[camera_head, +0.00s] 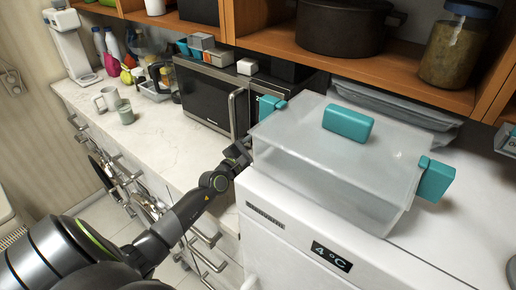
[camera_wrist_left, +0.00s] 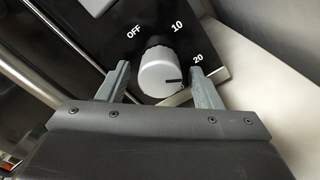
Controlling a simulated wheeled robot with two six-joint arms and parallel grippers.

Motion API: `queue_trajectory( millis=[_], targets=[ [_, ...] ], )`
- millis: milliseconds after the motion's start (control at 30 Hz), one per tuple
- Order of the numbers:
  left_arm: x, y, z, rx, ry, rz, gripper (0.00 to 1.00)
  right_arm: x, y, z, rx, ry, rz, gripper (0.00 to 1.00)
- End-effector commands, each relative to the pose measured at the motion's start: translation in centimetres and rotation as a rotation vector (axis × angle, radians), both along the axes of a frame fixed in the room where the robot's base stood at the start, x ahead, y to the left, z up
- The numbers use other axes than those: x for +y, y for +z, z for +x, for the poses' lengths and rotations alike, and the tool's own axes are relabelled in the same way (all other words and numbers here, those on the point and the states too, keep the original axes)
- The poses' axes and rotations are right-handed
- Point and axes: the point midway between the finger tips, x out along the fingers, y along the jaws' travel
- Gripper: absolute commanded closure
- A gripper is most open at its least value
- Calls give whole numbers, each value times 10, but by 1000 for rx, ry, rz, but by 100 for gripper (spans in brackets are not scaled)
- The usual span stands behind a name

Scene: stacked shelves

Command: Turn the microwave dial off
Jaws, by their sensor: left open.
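The microwave (camera_head: 203,97) stands on the counter, with a dark door and a vertical metal handle. Its dial (camera_wrist_left: 160,80) is a pale round knob on a black panel marked OFF, 10 and 20. The dial's dark mark points to the right, near the 20. My left gripper (camera_wrist_left: 158,70) is open, with one finger on each side of the dial; I cannot tell whether they touch it. In the head view my left gripper (camera_head: 237,152) is at the microwave's right end, and the dial cannot be made out there. My right gripper is not in view.
A clear container (camera_head: 335,160) with teal handles stands on the white fridge (camera_head: 300,235), close to the right of my left gripper. Small boxes (camera_head: 203,42) sit on the microwave. A wooden shelf (camera_head: 370,65) hangs above. The counter (camera_head: 155,140) is clear before the microwave.

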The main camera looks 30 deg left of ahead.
Motion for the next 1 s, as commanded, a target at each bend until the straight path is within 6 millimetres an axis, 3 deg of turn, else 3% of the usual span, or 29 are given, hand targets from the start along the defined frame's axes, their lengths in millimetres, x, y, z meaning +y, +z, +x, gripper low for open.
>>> queue_trajectory(
  millis=[300,667,1000],
  targets=[
    [0,0,3,0,0,-1,41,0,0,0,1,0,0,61],
    [0,0,3,0,0,0,85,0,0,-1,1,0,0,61],
    [-1,0,3,5,1,-55,85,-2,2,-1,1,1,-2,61]
  ],
)
